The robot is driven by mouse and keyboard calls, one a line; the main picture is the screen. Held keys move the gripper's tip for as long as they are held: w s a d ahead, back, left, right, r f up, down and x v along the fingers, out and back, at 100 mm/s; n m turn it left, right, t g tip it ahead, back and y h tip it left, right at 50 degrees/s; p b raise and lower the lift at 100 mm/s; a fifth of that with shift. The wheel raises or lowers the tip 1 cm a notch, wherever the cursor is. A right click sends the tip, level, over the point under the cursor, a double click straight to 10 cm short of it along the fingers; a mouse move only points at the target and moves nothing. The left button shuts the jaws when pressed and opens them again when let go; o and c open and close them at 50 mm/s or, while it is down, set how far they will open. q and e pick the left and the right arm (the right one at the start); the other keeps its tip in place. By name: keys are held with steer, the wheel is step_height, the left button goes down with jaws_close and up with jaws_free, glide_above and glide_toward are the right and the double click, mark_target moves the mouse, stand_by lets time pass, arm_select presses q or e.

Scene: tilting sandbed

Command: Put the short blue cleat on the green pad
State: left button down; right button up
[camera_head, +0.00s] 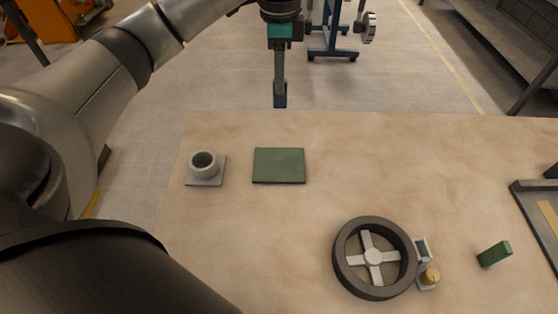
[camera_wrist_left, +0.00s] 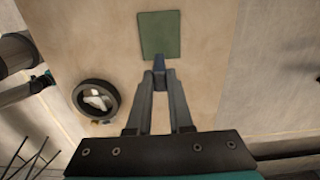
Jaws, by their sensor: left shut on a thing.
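The green pad (camera_head: 279,166) lies flat on the sand-coloured bed, left of the middle. It also shows in the left wrist view (camera_wrist_left: 159,34), beyond the fingertips. My left gripper (camera_head: 280,88) points down near the bed's far edge, farther back than the pad. It is shut on the short blue cleat (camera_head: 280,101), which shows as a dark blue piece between the fingertips in the left wrist view (camera_wrist_left: 159,63). The cleat is held in the air, apart from the pad. My right gripper is in neither view.
A grey ring on a square plate (camera_head: 205,168) stands left of the pad. A dark spoked wheel (camera_head: 374,257) lies front right, with a small brass-knobbed part (camera_head: 429,276) beside it. A green block (camera_head: 494,253) and a grey tray (camera_head: 530,188) are farther right. The bed around the pad is clear.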

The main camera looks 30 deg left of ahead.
mark_target(279, 107)
arm_select(q)
step_height(279, 107, down, 19)
steer(key=b, duration=0.4)
steer(key=shift+a+f, duration=0.1)
steer(key=shift+f, duration=0.4)
steer(key=shift+f, duration=0.15)
steer(key=c, duration=0.8)
jaws_free()
steer(key=shift+r, duration=0.2)
step_height(279, 107, up, 12)
steer(key=p, duration=0.2)
steer(key=shift+p, duration=0.3)
